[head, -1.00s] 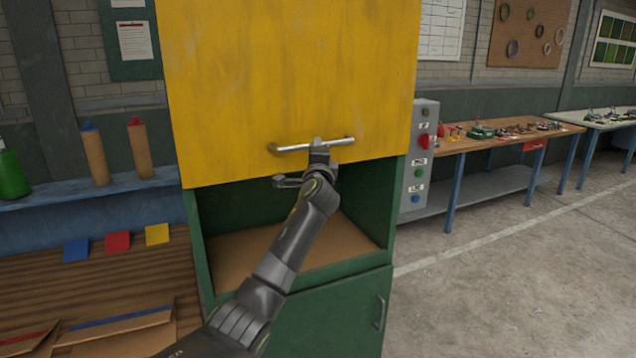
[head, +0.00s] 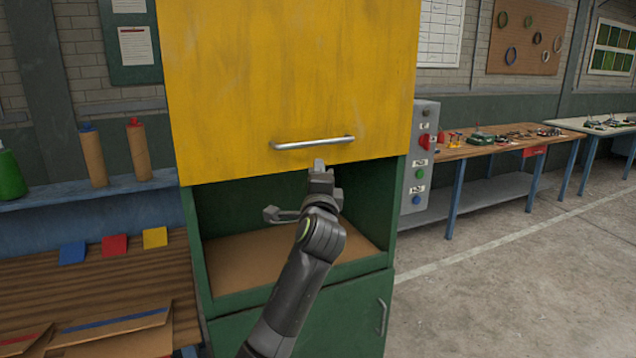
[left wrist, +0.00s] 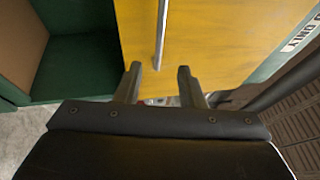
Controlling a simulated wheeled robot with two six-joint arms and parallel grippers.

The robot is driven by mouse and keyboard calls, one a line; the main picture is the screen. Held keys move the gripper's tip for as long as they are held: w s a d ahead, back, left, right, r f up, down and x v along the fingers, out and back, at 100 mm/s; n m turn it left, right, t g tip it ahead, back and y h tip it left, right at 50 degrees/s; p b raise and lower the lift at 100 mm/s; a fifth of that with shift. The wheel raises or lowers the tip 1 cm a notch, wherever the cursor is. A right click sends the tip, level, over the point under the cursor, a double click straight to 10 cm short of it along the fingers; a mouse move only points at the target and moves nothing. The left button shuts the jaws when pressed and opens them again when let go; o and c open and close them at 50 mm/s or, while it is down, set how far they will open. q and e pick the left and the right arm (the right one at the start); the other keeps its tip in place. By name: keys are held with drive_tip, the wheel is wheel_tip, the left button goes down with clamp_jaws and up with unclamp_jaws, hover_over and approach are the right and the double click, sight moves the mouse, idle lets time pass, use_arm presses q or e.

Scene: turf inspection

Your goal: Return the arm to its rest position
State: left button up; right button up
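My left gripper (head: 319,166) is raised in front of the green cabinet (head: 192,235), just below the handle of its yellow door. It also shows in the left wrist view (left wrist: 159,84) with its two fingers apart and nothing between them. The yellow door (head: 290,75) covers the cabinet's upper part, and the open compartment under it looks empty. The door's metal handle (head: 312,142) lies free of the fingers. In the left wrist view the handle (left wrist: 161,30) runs just ahead of the fingertips. My right gripper is in neither view.
A control box (head: 418,155) with coloured buttons is close on the cabinet's right side. A workbench (head: 480,149) stands farther right. A blue shelf (head: 80,190) and a slatted bench (head: 110,275) lie to the left. The floor at the right is clear.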

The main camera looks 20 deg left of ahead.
use_arm(q)
drive_tip(key=shift+s, duration=0.15)
drive_tip(key=shift+f, duration=0.15)
wheel_tip(320, 180, down, 29)
drive_tip(key=w+a+n+g+h, duration=0.1)
drive_tip(key=g+h, duration=0.3)
drive_tip(key=s+f+n+g+h, duration=0.1)
drive_tip(key=s+f+n+g, duration=0.1)
drive_tip(key=s+f, duration=0.65)
drive_tip(key=s+a+f+n+g, duration=0.15)
drive_tip(key=s+f, duration=0.25)
drive_tip(key=f, duration=1)
drive_tip(key=s+f+n+g+h, duration=0.1)
drive_tip(key=s+f+g, duration=0.1)
drive_tip(key=s+f, duration=0.65)
drive_tip(key=s+d+f+n+g, duration=0.1)
drive_tip(key=s+f+n+g, duration=0.1)
drive_tip(key=s+f, duration=0.5)
drive_tip(key=s+d+f+n+g+h, duration=0.1)
drive_tip(key=s+f, duration=0.6)
drive_tip(key=s, duration=1.3)
drive_tip(key=s+f+n+g+h, duration=0.1)
drive_tip(key=s+f+n+g, duration=0.3)
drive_tip(key=s, duration=1)
wheel_tip(320, 180, down, 4)
drive_tip(key=shift+d+r+n, duration=0.1)
drive_tip(key=shift+d+n, duration=0.3)
drive_tip(key=shift+n, duration=0.45)
